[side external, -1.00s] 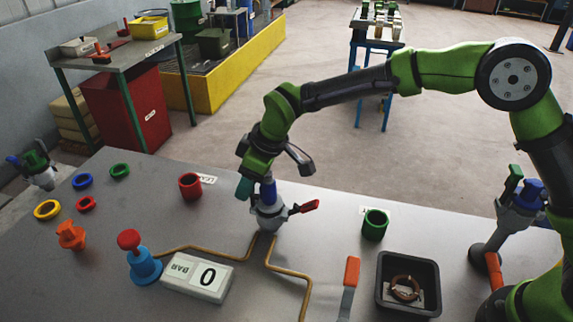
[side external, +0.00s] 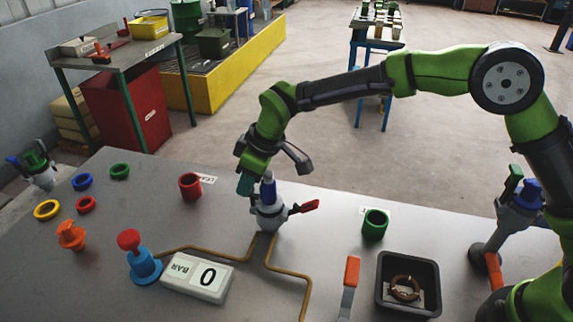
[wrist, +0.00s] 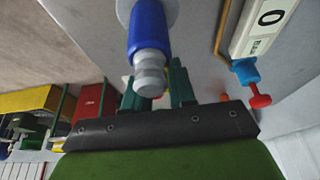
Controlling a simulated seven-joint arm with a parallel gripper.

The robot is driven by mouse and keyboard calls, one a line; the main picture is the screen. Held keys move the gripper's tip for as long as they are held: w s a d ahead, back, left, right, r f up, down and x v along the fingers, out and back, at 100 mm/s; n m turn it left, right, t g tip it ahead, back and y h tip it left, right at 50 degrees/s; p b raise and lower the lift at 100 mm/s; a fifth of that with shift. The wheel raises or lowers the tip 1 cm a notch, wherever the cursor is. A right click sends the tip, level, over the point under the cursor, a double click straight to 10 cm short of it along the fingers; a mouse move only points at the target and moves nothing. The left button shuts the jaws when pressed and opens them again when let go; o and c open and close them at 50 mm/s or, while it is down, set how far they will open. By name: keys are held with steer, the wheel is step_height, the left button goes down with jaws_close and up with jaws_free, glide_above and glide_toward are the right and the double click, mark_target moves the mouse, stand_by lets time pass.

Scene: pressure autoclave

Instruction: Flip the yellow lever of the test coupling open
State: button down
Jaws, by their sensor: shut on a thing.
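The test coupling (side external: 268,212) stands upright on the grey bench, with a grey body and a blue top. Its red lever (side external: 304,207) sticks out to the right. In the wrist view the coupling's blue and grey part (wrist: 149,40) is close in front of my gripper (wrist: 157,88). In the side view my gripper (side external: 246,186) is at the coupling's left side, its green fingers low beside the blue top. It is shut on a part there, on the side away from the red lever. The yellow lever itself cannot be made out; the fingers and the coupling hide that spot.
A gauge block reading 0 BAR (side external: 198,277) and a blue valve with a red knob (side external: 143,262) are front left. Brass pipes (side external: 290,274) run from the coupling. A red cup (side external: 190,186), green cup (side external: 374,225) and black tray (side external: 409,257) stand around it.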

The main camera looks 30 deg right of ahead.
steer(key=w+g+h, duration=0.1)
steer(key=w+a+g+h, duration=0.1)
steer(key=shift+a+f+g+h, duration=0.25)
steer(key=shift+f+g+h, duration=0.05)
steer(key=shift+f+h, duration=0.1)
steer(key=shift+r, duration=0.1)
stand_by(0.3)
steer(key=c, duration=0.9)
jaws_free()
steer(key=shift+a, duration=0.1)
steer(key=shift+s+d+r, duration=0.15)
steer(key=shift+d, duration=0.05)
